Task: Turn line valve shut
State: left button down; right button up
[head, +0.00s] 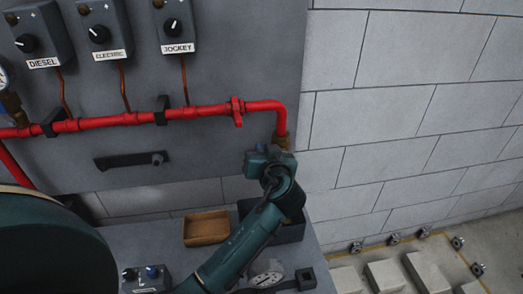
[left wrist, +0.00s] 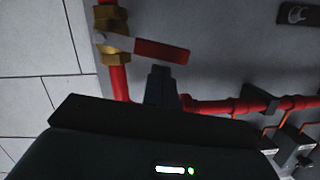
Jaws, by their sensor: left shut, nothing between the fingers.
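The line valve has a brass body (left wrist: 112,42) on the red pipe, with a red lever (left wrist: 162,50) that sticks out sideways, roughly across the pipe, in the left wrist view. In the head view the brass body (head: 281,141) shows at the pipe's lower right end; I cannot make out the lever there, behind my gripper. My left gripper (head: 258,158) is just below the brass fitting. In the left wrist view its shut, empty fingers (left wrist: 161,82) end close beside the lever; I cannot tell whether they touch it. My right gripper is not in view.
The red pipe (head: 205,111) runs along the grey panel, below the control boxes marked Diesel, Electric and Jockey (head: 174,27). A black handle bar (head: 131,160) is on the panel. A bench below holds a wooden tray (head: 207,228), a dark bin (head: 290,232) and a gauge (head: 267,278).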

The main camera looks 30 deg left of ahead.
pick_arm(q)
jog(key=f+b, duration=0.1)
jog(key=a+f+n+b, duration=0.1)
jog(key=b, duration=0.1)
jog(key=shift+s, duration=0.3)
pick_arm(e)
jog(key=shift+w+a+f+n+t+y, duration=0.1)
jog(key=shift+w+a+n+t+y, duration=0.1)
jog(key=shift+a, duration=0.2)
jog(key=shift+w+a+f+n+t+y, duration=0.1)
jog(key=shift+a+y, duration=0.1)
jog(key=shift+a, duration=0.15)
pick_arm(q)
jog(key=shift+r, duration=0.15)
